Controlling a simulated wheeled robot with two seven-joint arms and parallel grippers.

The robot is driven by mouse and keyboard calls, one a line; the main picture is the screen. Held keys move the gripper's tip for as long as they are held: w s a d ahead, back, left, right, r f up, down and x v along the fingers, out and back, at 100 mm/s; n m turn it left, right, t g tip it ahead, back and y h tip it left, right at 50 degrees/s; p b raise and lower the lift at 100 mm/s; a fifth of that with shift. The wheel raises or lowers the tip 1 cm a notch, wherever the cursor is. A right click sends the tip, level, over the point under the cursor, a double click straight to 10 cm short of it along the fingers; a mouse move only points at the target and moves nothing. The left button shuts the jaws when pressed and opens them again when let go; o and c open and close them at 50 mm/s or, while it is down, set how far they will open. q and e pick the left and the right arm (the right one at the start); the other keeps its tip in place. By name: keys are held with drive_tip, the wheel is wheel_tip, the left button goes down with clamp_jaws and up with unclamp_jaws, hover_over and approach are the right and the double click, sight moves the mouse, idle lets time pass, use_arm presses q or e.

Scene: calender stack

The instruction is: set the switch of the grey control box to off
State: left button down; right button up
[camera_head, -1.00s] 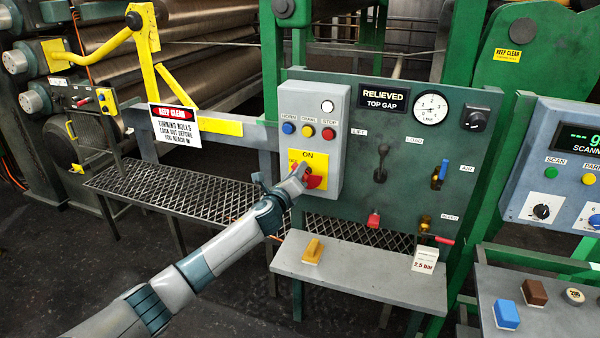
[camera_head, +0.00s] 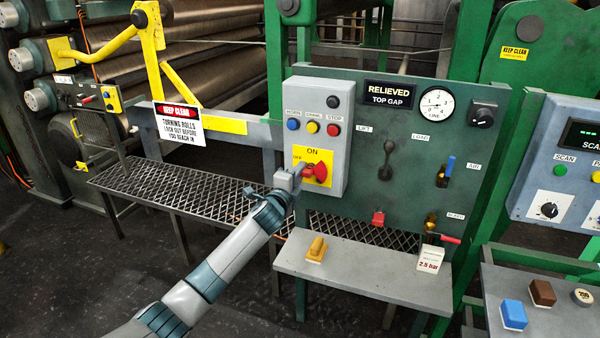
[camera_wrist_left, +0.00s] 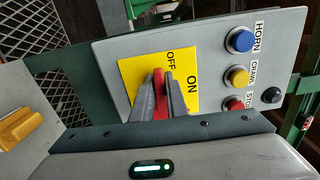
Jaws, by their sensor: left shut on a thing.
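The grey control box (camera_head: 300,95) stands on the left of the green panel. Its rotary switch has a red handle (camera_head: 320,172) on a yellow plate (camera_head: 326,157), with ON at the top and OFF at the left. My left gripper (camera_head: 296,174) reaches the handle from the left. In the left wrist view its fingers (camera_wrist_left: 160,100) are shut on the red handle (camera_wrist_left: 159,85), one on each side. The visible end of the handle points to the OFF side of the yellow plate (camera_wrist_left: 135,75). The fingers hide part of the handle. My right gripper is not in view.
Blue, yellow and red buttons (camera_head: 313,127) sit above the switch. A grey shelf (camera_head: 370,280) with a yellow-orange block (camera_head: 316,250) is below the panel. A mesh platform (camera_head: 190,190) and a KEEP CLEAR sign (camera_head: 180,124) are to the left.

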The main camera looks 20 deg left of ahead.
use_arm(q)
drive_tip(key=shift+f+n, duration=0.1)
drive_tip(key=shift+n, duration=0.2)
drive_tip(key=c, duration=1.8)
unclamp_jaws()
drive_tip(key=shift+o, duration=0.2)
drive_tip(key=shift+s, duration=0.1)
